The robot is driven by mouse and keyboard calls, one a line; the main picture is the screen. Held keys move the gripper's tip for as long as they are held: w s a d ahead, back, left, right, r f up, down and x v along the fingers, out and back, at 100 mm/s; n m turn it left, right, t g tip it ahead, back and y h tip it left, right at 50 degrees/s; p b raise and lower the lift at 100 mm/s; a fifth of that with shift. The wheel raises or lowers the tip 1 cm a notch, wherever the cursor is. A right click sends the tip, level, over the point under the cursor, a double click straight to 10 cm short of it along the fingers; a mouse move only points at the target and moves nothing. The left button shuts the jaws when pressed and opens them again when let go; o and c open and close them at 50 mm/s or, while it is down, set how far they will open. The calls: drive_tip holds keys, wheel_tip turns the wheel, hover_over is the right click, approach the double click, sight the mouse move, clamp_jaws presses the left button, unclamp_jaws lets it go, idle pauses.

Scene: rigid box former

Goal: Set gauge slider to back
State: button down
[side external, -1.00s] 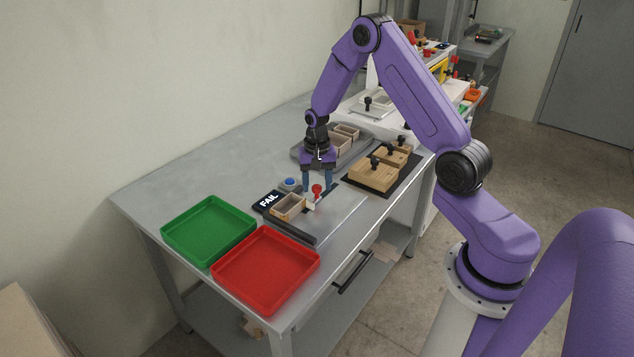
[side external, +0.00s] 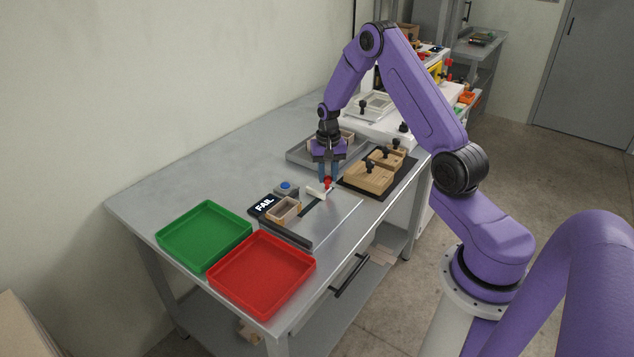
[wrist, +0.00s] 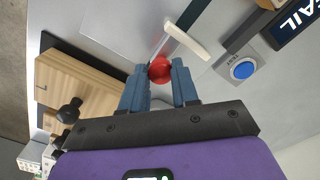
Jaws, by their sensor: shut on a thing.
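The gauge slider has a red knob (side external: 327,182) and a pale crossbar (side external: 318,192), and sits over a dark slot (side external: 309,207) in a grey plate. My gripper (side external: 329,180) is shut on the red knob, low over the plate. In the wrist view the red knob (wrist: 160,69) is between the blue fingers of my gripper (wrist: 160,75), with the pale crossbar (wrist: 187,37) just beyond it. A small open wooden box (side external: 284,211) sits on the gauge plate, apart from the crossbar. The sign (side external: 265,205) reads FAIL.
A blue button (side external: 286,186) stands beside the sign. Wooden blocks with black knobs (side external: 368,179) lie on a dark mat close right of my gripper. A grey tray (side external: 297,155) is behind it. Green (side external: 204,236) and red (side external: 262,274) trays are at the front.

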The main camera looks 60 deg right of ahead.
drive_tip(key=shift+d, duration=0.85)
drive_tip(key=c, duration=0.8)
unclamp_jaws()
drive_tip(key=shift+c, duration=0.2)
wheel_tip(320, 180, up, 18)
drive_tip(key=shift+f, duration=0.25)
